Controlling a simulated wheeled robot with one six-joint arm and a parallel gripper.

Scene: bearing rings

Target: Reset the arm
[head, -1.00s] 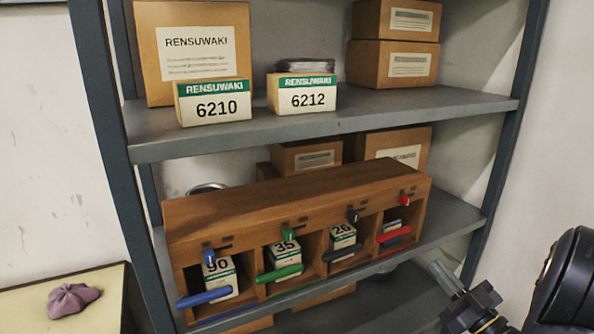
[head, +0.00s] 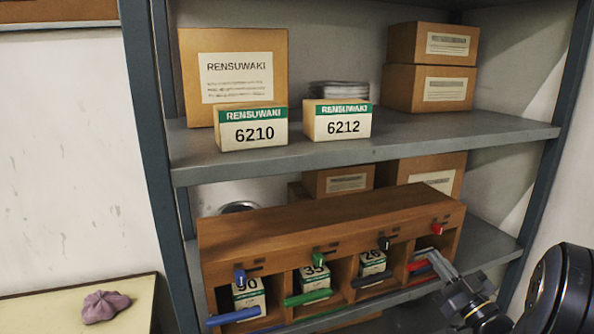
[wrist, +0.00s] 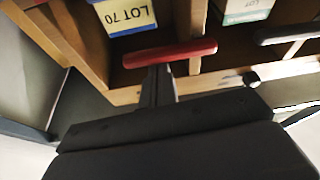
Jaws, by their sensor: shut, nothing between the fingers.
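My gripper (head: 440,264) is at the right end of the wooden rack in the head view, in front of the bay with the red handle. In the wrist view its dark fingers (wrist: 157,86) are together and empty. Their tips are just below the red handle bar (wrist: 170,54); I cannot tell whether they touch it. Behind the bar is a box marked LOT 70 (wrist: 128,15). The bays to the left have blue (head: 233,316), green (head: 305,297) and dark (head: 374,281) handles.
The rack (head: 320,222) stands on the lower metal shelf. The upper shelf (head: 370,144) above it holds boxes marked 6210 (head: 252,130) and 6212 (head: 337,121). A table with a purple cloth-like lump (head: 105,306) is at lower left. A shelf post (head: 545,160) stands at right.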

